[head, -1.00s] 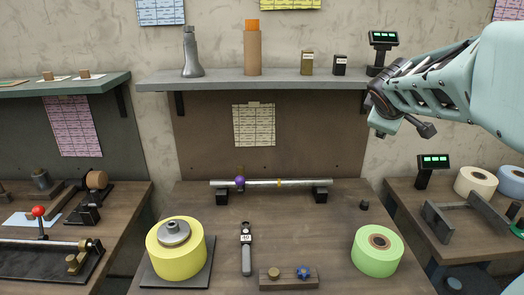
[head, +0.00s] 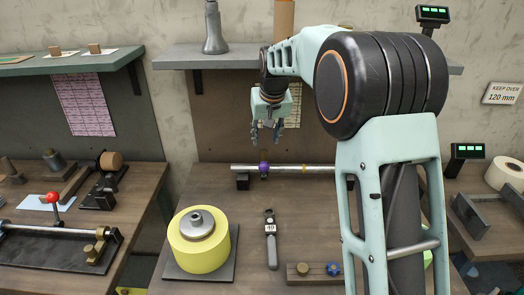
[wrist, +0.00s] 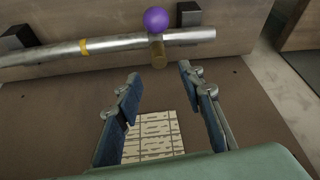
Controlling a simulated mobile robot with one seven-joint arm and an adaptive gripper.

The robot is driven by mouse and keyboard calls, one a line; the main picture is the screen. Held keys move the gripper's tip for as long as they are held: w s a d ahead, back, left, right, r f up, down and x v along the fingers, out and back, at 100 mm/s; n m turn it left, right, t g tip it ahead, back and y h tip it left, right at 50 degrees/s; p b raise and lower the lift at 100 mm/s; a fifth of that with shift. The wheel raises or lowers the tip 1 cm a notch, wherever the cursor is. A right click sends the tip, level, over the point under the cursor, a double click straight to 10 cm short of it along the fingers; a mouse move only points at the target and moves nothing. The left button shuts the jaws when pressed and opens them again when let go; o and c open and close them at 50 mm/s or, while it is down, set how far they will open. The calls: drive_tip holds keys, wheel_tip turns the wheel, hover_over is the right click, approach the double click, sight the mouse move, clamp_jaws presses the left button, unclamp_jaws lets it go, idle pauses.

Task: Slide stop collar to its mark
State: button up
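The stop collar (head: 264,174) with its purple ball knob (head: 264,166) sits on a silver rod (head: 285,168). A yellow band (head: 305,168), seemingly the mark, is on the rod to the right of the collar. In the wrist view the purple knob (wrist: 156,20) is at the top, with a brass-coloured stub (wrist: 159,55) below it, and the yellow band (wrist: 83,47) is to its left.
The rod rests on dark blocks (head: 243,182). A yellow roll (head: 200,247) stands in front on a dark plate. A gauge-like tool (head: 271,240) and a block with knobs (head: 304,273) lie nearby. A shelf (head: 184,61) is above. My arm hides the table's right side.

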sight(265, 151)
drive_tip(key=x, duration=0.8)
drive_tip(key=shift+w+f, duration=0.1)
drive_tip(key=shift+f, duration=0.2)
clamp_jaws()
drive_tip(key=shift+d, duration=0.15)
